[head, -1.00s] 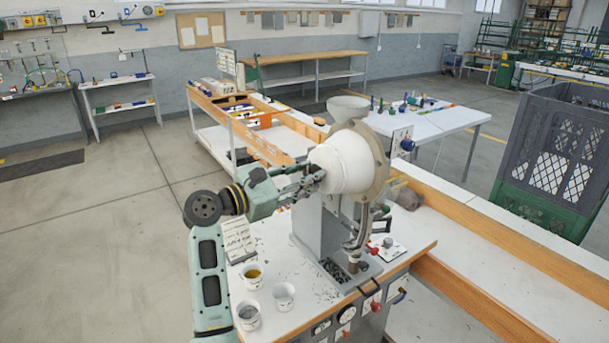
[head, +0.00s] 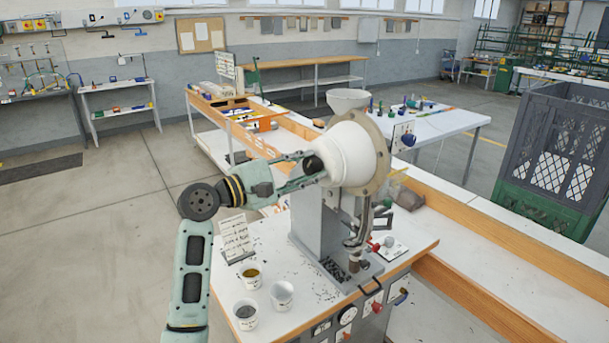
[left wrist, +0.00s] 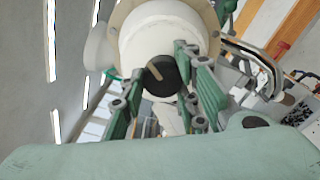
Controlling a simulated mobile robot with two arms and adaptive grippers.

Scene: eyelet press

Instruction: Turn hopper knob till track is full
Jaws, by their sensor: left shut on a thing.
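The white hopper (head: 338,158) with its tan round flange (head: 378,150) sits on top of the grey eyelet press (head: 312,225). The dark hopper knob (left wrist: 160,75), with a tan pointer line, is on the hopper's face. My left gripper (head: 312,165) is at that face, with its fingers closed on the knob's two sides. It also shows in the left wrist view (left wrist: 165,92), where the pointer line leans up and to the left. The metal track (head: 357,230) runs down from the hopper at the press front; I cannot tell how full it is. My right gripper is out of view.
White cups (head: 281,295) stand on the front of the press table (head: 290,322), near scattered small dark parts. A written card (head: 235,236) is at its left edge. A large grey and green crate (head: 555,150) stands at right. Open floor lies left of my arm.

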